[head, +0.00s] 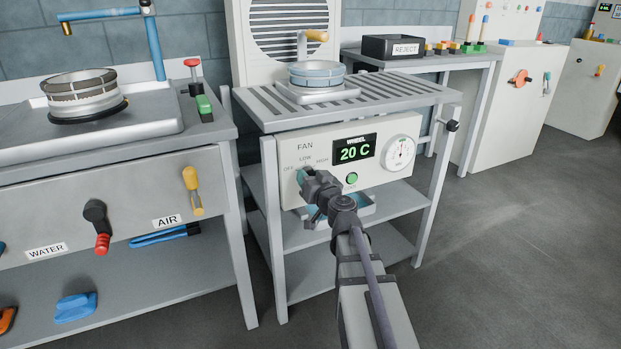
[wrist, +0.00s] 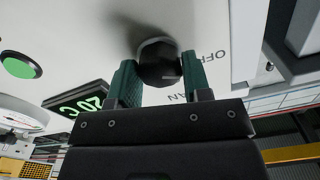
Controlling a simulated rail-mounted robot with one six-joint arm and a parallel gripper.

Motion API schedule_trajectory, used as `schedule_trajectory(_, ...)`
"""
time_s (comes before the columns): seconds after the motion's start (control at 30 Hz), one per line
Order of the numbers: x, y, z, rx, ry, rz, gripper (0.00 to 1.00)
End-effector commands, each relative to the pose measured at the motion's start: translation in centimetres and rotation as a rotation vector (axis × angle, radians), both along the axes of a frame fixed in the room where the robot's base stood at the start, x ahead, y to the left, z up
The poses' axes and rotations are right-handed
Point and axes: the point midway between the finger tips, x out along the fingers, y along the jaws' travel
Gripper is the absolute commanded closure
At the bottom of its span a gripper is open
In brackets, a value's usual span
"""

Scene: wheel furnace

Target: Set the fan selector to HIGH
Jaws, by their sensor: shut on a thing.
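The fan selector is a dark knob (wrist: 157,62) on the white control panel (head: 376,181). My gripper (head: 305,178) is at the panel's left side, at the fan selector. In the wrist view, its green fingers (wrist: 159,72) stand on both sides of the knob and are shut on it. In the head view, my gripper mostly hides the knob. The labels FAN, OFF, LOW and HIGH show around it. OFF is left, LOW above and HIGH right. I cannot tell which label the knob points to.
A green-lit display (head: 355,152) reads 20 C. A green button (head: 351,179) and a round gauge (head: 400,153) are right of the knob. A slatted top (head: 400,92) with a wheel (head: 317,74) is above the panel. A grey bench (head: 215,165) stands left. The floor at right is clear.

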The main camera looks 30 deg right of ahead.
Motion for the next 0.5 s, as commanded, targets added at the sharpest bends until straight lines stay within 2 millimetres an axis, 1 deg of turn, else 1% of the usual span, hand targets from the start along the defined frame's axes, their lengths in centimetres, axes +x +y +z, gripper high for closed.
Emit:
schedule_trajectory(0.27, 0.03, -0.01, 0.01, 0.029, -0.001, 0.0, 0.79)
schedule_trajectory(0.5, 0.05, -0.02, 0.0, 0.142, -0.005, 0.0, 0.79)
